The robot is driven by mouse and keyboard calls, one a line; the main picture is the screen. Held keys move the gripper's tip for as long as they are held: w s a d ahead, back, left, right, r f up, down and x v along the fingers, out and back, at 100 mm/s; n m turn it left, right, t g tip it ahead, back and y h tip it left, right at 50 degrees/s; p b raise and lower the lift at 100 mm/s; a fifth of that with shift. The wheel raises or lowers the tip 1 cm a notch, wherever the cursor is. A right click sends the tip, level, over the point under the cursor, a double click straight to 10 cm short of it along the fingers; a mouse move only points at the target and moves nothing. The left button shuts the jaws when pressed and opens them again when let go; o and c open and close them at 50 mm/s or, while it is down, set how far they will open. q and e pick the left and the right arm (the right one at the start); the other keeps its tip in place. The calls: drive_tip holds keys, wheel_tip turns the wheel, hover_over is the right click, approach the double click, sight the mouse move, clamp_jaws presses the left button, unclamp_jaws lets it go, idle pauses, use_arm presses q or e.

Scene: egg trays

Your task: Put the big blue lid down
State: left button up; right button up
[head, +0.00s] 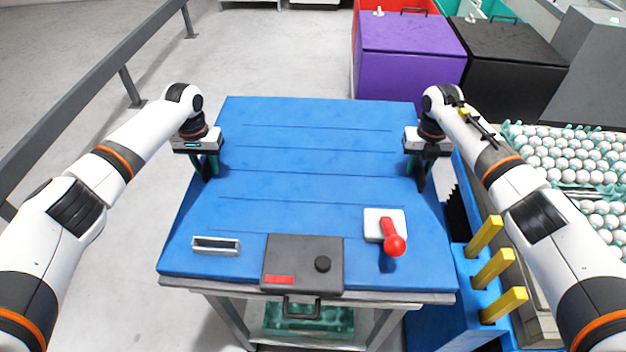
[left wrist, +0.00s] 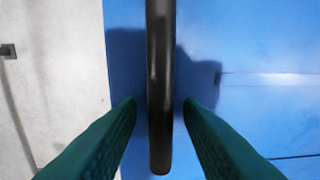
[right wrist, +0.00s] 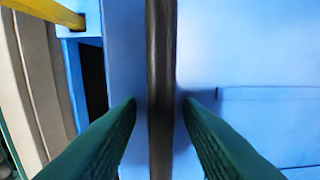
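The big blue lid (head: 310,165) lies flat and closed over the bench, with faint straight lines across it. My left gripper (head: 207,172) is above its left edge and my right gripper (head: 420,174) above its right edge. A black bar handle shows between the green fingers in the left wrist view (left wrist: 160,80), and another in the right wrist view (right wrist: 160,80). Both grippers are open around their handles, with a small gap showing on each side of the bar. My grippers partly hide the handles in the head view.
A dark panel (head: 300,263) with a knob, a red-knobbed lever (head: 394,242) and a slotted metal plate (head: 216,246) are at the front. Egg trays (head: 575,160) and yellow posts (head: 494,269) stand right. Purple (head: 410,55) and black (head: 510,60) bins stand behind.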

drive_tip(key=shift+r, duration=0.15)
use_arm(q)
wheel_tip(320, 180, up, 12)
use_arm(e)
wheel_tip(320, 180, up, 12)
idle(0.8)
use_arm(q)
drive_tip(key=shift+r, duration=0.1)
idle(0.3)
